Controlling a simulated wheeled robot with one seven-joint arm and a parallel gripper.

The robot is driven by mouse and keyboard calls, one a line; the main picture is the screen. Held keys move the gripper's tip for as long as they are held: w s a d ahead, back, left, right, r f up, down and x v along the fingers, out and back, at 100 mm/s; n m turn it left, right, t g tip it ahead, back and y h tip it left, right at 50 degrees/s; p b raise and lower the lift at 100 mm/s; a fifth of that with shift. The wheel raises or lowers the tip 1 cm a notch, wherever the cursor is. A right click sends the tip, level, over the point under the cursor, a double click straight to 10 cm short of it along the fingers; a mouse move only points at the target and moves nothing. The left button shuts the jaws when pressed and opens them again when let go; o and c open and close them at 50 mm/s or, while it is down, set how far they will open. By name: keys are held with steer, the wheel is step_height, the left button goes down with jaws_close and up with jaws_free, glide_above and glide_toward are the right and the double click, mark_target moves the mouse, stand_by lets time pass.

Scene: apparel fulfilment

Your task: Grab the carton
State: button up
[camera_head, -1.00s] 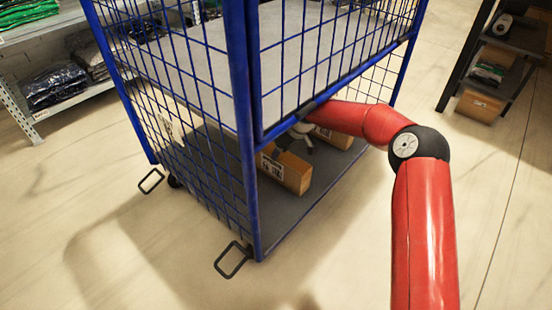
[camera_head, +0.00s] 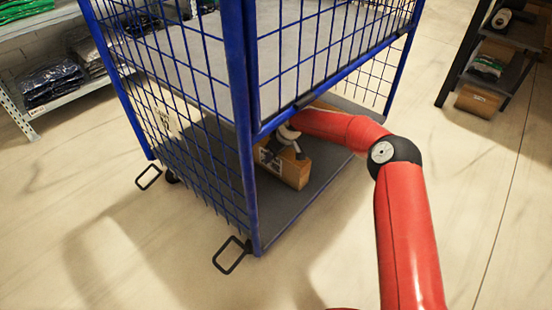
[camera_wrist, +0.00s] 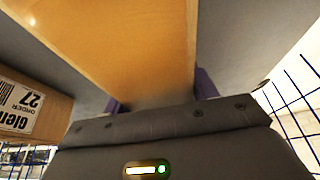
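A tan carton (camera_head: 294,172) with a white label lies on the grey lower deck of the blue cage cart. My gripper (camera_head: 285,150) is over this carton in the head view and hides part of it. In the wrist view, the plain face of a carton (camera_wrist: 125,40) fills the space between my two purple fingers (camera_wrist: 158,97). One finger stands on each side of it, spread apart. Whether the fingers press on it cannot be seen.
Another carton (camera_wrist: 35,108) with a printed label lies to the left in the wrist view. Blue mesh walls (camera_head: 195,130) and the upper deck (camera_head: 285,45) enclose the space. Shelving stands at left (camera_head: 60,95) and right (camera_head: 490,65). Floor in front is clear.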

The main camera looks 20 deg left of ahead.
steer(key=c, duration=0.7)
steer(key=shift+c, duration=0.7)
steer(key=shift+r, duration=0.1)
